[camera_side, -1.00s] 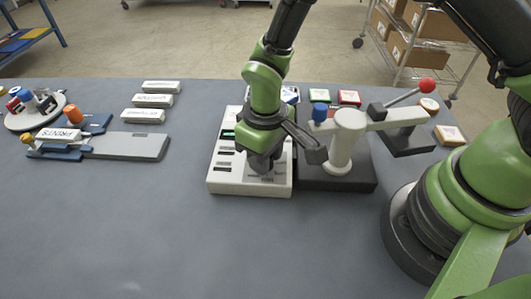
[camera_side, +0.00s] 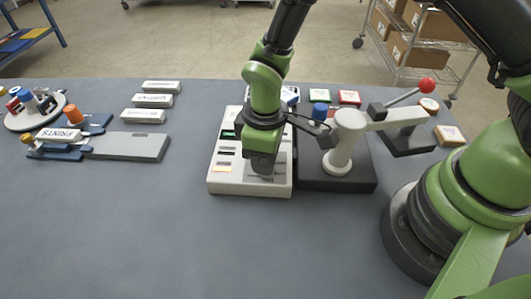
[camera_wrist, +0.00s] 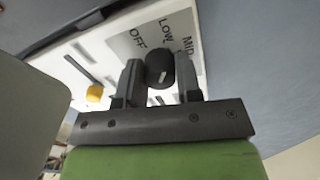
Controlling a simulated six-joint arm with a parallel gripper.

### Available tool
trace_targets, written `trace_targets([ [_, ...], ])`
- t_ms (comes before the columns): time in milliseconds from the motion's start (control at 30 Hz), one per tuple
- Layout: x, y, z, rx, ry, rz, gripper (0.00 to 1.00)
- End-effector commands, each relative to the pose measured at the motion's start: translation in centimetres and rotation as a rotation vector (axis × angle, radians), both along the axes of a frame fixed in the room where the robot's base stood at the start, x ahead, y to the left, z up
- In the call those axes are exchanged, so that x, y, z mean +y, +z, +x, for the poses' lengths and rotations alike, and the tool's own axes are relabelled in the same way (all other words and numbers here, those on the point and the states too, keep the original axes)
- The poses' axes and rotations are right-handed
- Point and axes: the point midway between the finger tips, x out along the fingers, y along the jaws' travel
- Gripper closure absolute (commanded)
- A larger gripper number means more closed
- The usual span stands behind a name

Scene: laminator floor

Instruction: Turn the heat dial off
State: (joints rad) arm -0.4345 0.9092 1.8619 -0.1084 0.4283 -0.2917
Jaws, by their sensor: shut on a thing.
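The heat dial (camera_wrist: 160,66) is a round black knob on the white control panel, with OFF, Low and Mid labels (camera_wrist: 162,34) printed around it in the wrist view. My gripper (camera_wrist: 158,73) is shut on the dial, one finger on each side. I cannot tell surely which label the dial points to. In the side view my gripper (camera_side: 262,168) points down at the front right of the control panel (camera_side: 222,188) and hides the dial.
A grey post with an arm (camera_side: 342,150) and a red-knobbed lever (camera_side: 426,86) stand to the right. White labelled blocks (camera_side: 143,116) lie to the left. The front of the table is clear.

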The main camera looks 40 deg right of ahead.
Motion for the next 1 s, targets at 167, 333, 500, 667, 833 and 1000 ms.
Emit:
trace_targets([
  [167,0.0,0.0,0.0,0.002,-0.003,0.000,0.92],
  [333,0.0,0.0,0.0,0.001,-0.003,-0.001,0.42],
  [500,0.0,0.0,0.0,0.001,-0.002,-0.001,0.42],
  [667,0.0,0.9,0.1,-0.002,-0.003,0.001,0.42],
  [833,0.1,3.9,0.1,-0.005,-0.003,0.003,0.42],
  [1000,0.0,7.2,0.1,-0.005,-0.003,0.002,0.42],
])
